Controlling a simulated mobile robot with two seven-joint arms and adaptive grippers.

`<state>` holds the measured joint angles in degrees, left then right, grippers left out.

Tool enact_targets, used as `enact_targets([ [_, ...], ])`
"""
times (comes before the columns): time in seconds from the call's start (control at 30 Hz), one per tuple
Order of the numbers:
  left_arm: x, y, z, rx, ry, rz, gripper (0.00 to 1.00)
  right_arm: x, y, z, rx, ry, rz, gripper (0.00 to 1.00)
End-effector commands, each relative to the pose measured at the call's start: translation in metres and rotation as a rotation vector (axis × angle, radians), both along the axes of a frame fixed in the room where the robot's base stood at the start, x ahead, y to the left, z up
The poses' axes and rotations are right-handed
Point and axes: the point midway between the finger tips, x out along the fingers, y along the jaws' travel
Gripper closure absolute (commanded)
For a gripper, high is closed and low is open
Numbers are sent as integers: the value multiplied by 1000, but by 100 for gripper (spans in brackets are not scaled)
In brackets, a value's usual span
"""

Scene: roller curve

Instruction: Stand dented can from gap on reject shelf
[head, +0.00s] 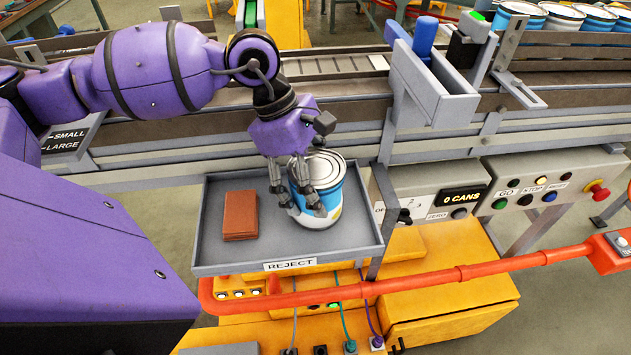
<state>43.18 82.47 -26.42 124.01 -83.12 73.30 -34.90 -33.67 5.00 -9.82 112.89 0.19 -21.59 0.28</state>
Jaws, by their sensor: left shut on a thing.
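My left gripper (297,200) reaches down over the grey reject shelf (355,238), which has a front label reading REJECT. Its fingers are shut on a blue and white can (327,190) with a silver lid. The can is upright, at or just above the right half of the shelf floor; I cannot tell whether its base touches. Any dent is not clear from here. My right gripper is not in view.
A brown block (240,215) lies on the shelf left of the can. The conveyor (330,67) runs behind, with several cans (557,17) at the upper right. A control panel (540,190) and an orange rail (470,272) stand to the right and front.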

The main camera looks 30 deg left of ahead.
Motion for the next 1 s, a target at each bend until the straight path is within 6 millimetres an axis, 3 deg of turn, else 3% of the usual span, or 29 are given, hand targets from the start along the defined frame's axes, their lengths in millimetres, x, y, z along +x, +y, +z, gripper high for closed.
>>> enact_targets([
  [0.13, 0, 0, -4, 0, 1, 1, 59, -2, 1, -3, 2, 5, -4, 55],
  [0.17, 0, 0, -4, 1, 1, 1, 22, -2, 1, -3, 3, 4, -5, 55],
  [0.3, 0, 0, -3, 0, 0, 0, 6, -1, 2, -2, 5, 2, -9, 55],
  [0.77, 1, 3, 7, 2, -3, 2, 6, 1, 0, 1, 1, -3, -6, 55],
  [1.0, -1, 21, 49, 3, -3, 4, 6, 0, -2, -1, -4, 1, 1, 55],
])
